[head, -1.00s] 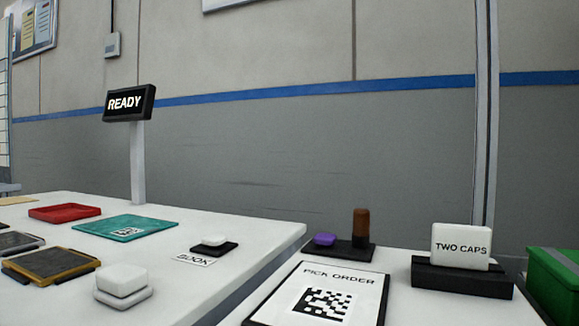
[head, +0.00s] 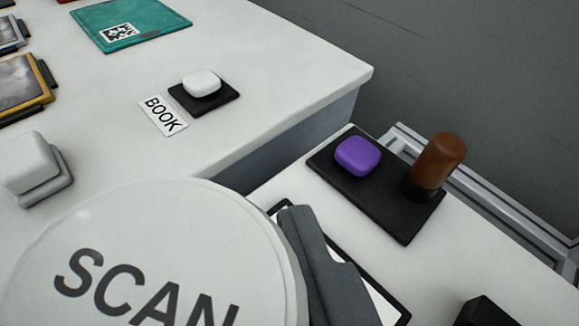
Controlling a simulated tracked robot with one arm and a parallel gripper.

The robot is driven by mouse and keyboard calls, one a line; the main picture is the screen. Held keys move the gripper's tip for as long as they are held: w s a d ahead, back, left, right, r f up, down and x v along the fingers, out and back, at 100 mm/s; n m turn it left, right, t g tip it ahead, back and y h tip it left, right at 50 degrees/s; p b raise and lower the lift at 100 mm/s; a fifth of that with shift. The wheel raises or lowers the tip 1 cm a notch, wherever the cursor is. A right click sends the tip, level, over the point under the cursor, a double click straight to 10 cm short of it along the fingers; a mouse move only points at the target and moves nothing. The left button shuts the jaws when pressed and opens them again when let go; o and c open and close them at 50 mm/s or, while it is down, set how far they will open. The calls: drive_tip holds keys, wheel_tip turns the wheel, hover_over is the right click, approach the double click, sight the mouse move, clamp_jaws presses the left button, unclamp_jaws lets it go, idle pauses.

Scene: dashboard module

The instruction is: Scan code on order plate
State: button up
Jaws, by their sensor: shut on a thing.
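The order plate (head: 391,309) lies on the right-hand white table. Only strips of its dark frame and white face show, and its printed code is hidden behind my gripper and the scanner. My gripper (head: 325,265) shows as a dark grey finger over the plate; its other finger is out of sight. It is shut on a round white scanner (head: 200,240) marked SCAN, which fills the lower left of the view. I cannot tell the gap between scanner and plate.
A black base with a purple cap (head: 357,155) and a brown peg (head: 438,162) stands beyond the plate. The left table holds a white button (head: 201,83) by the BOOK label (head: 164,115), a teal plate (head: 130,22) with a code and a white block (head: 28,163).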

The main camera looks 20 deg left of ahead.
drive_tip(key=shift+d+f+b, duration=0.15)
drive_tip(key=shift+f+b, duration=3.4)
drive_tip(key=shift+b, duration=0.75)
drive_tip(key=shift+r, duration=0.1)
wheel_tip(320, 180, up, 9)
drive_tip(key=p, duration=1.1)
